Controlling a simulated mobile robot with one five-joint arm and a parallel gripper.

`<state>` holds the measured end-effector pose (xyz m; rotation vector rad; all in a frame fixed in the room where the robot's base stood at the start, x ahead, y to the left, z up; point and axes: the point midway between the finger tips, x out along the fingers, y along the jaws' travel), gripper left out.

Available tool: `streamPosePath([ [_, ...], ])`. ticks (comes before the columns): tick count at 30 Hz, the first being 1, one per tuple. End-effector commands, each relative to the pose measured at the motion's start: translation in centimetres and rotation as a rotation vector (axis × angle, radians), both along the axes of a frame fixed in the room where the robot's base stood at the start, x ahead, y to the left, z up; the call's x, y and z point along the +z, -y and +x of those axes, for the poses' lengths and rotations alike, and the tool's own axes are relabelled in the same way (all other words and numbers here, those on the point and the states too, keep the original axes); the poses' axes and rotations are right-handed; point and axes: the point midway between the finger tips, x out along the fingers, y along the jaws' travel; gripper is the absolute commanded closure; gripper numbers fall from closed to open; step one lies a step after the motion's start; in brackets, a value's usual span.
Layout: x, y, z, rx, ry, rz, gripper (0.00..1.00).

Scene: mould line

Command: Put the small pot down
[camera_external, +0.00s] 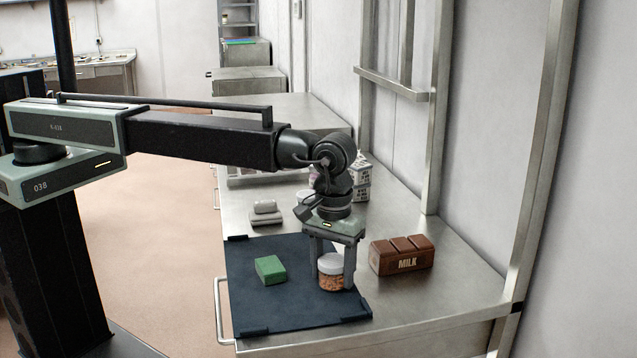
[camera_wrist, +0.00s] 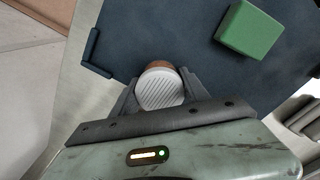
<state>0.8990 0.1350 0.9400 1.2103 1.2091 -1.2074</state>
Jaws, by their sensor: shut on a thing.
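The small pot (camera_external: 332,272) has a white lid and a brown speckled body. It is upright between the fingers of my gripper (camera_external: 333,273), over the right part of a dark blue mat. I cannot tell whether its base touches the mat. In the wrist view the pot's ribbed white lid (camera_wrist: 160,89) sits between the two fingers of my gripper (camera_wrist: 158,92), which is shut on it. The dark blue mat (camera_external: 290,308) lies at the front of the steel bench and has raised corner pieces.
A green block (camera_external: 270,269) lies on the mat left of the pot. A brown box marked MILK (camera_external: 402,256) stands right of the mat. A grey object (camera_external: 266,213) and white patterned boxes (camera_external: 357,180) are farther back. The mat's front left is clear.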

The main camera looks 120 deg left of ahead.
Motion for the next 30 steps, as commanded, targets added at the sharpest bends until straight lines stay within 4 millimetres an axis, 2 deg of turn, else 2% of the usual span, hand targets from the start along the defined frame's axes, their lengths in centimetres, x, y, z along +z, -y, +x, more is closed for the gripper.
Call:
streamPosePath([
  [4,-0.4,0.0,0.0,0.000,0.000,0.000,0.93],
  [5,-0.4,0.0,0.0,0.000,0.000,0.000,0.44],
  [7,-0.2,0.0,0.0,0.000,0.000,0.000,0.25],
  [16,-0.2,0.0,0.0,0.000,0.000,0.000,0.25],
  [20,0.4,0.0,0.0,0.000,0.000,0.000,0.25],
  [26,3.4,0.0,0.0,0.000,0.000,0.000,0.25],
  [30,6.6,0.0,0.0,0.000,-0.001,0.000,0.25],
])
